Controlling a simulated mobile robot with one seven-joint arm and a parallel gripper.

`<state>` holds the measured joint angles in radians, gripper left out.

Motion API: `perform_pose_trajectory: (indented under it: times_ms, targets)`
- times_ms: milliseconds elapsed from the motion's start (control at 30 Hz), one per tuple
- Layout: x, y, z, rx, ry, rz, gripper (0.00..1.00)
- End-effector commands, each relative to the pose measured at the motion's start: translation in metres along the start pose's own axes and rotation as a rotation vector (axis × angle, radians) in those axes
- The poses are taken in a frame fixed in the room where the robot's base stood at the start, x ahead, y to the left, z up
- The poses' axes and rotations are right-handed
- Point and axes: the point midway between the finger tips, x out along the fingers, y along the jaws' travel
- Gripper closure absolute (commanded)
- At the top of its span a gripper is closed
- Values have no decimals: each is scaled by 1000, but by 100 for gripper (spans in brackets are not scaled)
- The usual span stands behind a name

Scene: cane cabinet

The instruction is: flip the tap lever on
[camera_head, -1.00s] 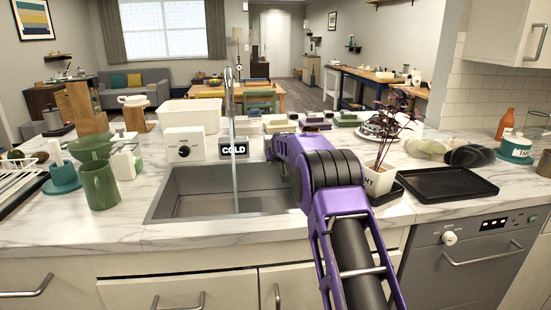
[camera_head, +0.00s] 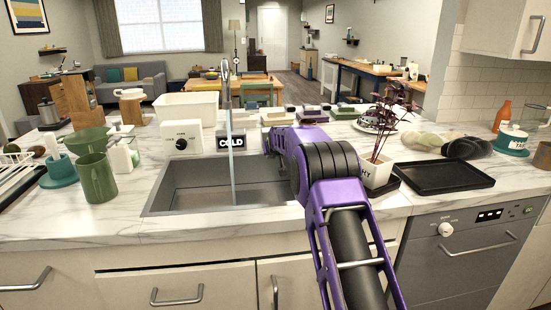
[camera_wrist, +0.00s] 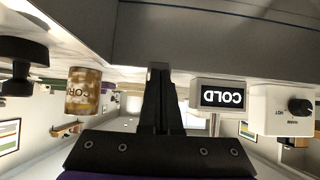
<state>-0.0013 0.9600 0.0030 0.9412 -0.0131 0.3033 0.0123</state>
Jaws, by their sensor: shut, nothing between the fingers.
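The tap (camera_head: 228,85) stands behind the sink (camera_head: 190,186) in the head view. A thin pale stream runs from its spout down into the basin. I cannot make out the lever clearly. A black "COLD" sign (camera_head: 231,142) is at the sink's back edge; it also shows upside down in the wrist view (camera_wrist: 223,96). My gripper (camera_wrist: 160,72) is shut and empty in the wrist view, its fingers beside the sign and apart from it in the picture. In the head view my purple arm reaches over the sink's right side and hides the fingers.
A white box with a black knob (camera_head: 182,138) stands left of the sign. A potted plant (camera_head: 378,172) and a black tray (camera_head: 442,177) are right of my arm. A green mug (camera_head: 97,178) stands left of the sink. A cork-coloured jar (camera_wrist: 84,91) shows in the wrist view.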

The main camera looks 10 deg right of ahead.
Motion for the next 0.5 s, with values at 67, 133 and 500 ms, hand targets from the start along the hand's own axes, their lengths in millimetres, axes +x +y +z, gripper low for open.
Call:
perform_pose_trajectory:
  times_ms: [67,133,500]
  targets:
    - [-11,0,-11,0,3,0,100]
    - [-24,0,-24,0,12,0,100]
    - [-58,0,2,0,18,0,100]
